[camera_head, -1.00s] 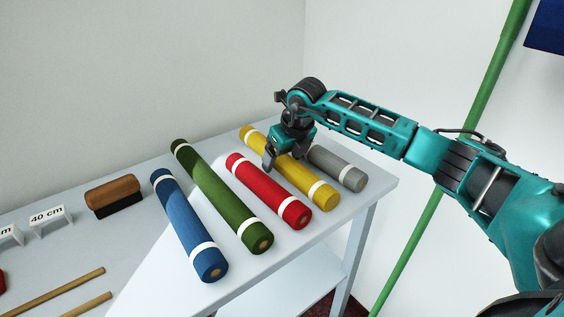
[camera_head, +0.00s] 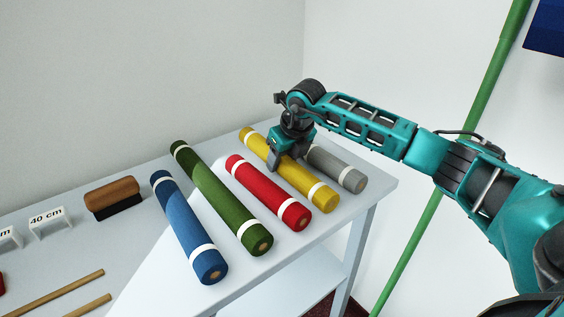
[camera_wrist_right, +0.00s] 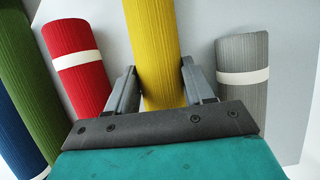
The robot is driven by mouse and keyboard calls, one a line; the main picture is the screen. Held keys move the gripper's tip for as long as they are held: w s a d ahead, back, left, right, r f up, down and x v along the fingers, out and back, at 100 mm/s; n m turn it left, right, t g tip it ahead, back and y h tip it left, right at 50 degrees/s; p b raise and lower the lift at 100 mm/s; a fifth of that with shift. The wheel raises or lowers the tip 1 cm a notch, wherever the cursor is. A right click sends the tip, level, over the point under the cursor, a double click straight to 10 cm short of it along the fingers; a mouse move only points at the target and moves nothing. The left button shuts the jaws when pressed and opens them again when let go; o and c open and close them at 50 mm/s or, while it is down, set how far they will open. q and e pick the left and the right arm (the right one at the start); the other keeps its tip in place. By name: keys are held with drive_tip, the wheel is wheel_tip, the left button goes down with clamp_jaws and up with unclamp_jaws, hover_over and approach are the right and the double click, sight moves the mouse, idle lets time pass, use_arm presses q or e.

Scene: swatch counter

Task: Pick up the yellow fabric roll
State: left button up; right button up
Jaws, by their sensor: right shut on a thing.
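The yellow fabric roll (camera_head: 309,184) has white bands near its ends and lies on the white counter between the red and grey rolls. My right gripper (camera_head: 281,160) reaches down over its middle and is shut on it. In the right wrist view, the yellow roll (camera_wrist_right: 154,50) runs between the two fingers of the right gripper (camera_wrist_right: 160,85), one on each side. The part of the roll under the gripper is hidden in the head view. The roll appears to rest on the counter. My left gripper is not in view.
A red roll (camera_head: 262,190) lies close on the left and a grey roll (camera_head: 338,170) on the right. A green roll (camera_head: 215,195) and a blue roll (camera_head: 185,225) lie farther left. A brown-backed brush (camera_head: 112,196) and wooden sticks (camera_head: 55,292) are on the counter (camera_head: 140,255).

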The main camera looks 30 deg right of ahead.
drive_tip(key=shift+r, duration=0.1)
wheel_tip(320, 180, up, 20)
drive_tip(key=p, duration=0.2)
